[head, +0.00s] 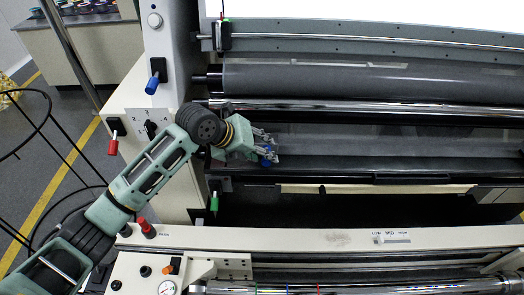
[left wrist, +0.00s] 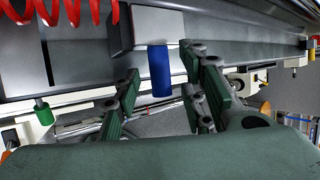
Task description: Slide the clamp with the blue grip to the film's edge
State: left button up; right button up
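The clamp's blue grip (head: 267,161) shows just under my left gripper (head: 269,143) in the head view; the gripper covers most of the clamp. In the left wrist view the blue grip (left wrist: 160,72) hangs from a grey clamp block (left wrist: 146,27) on a rail. My left gripper's fingers (left wrist: 160,95) stand apart on either side of the blue grip, with a gap visible on the left. The gripper is open. The greyish film (head: 360,140) spans the machine to the right of the gripper; its exact edge is hard to make out. My right gripper is not in view.
Dark and chrome rollers (head: 360,107) run across above the gripper. A cream front beam (head: 330,239) lies below. A green handle (head: 214,202), a blue lever (head: 152,82) and a red lever (head: 113,145) stick out at the machine's left side.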

pick_arm(q)
jog(key=shift+w+d+f, duration=0.2)
jog(key=shift+d+f, duration=0.1)
jog(key=shift+f, duration=0.15)
jog(key=c, duration=1)
jog(key=shift+s+a, duration=0.1)
grip_shut()
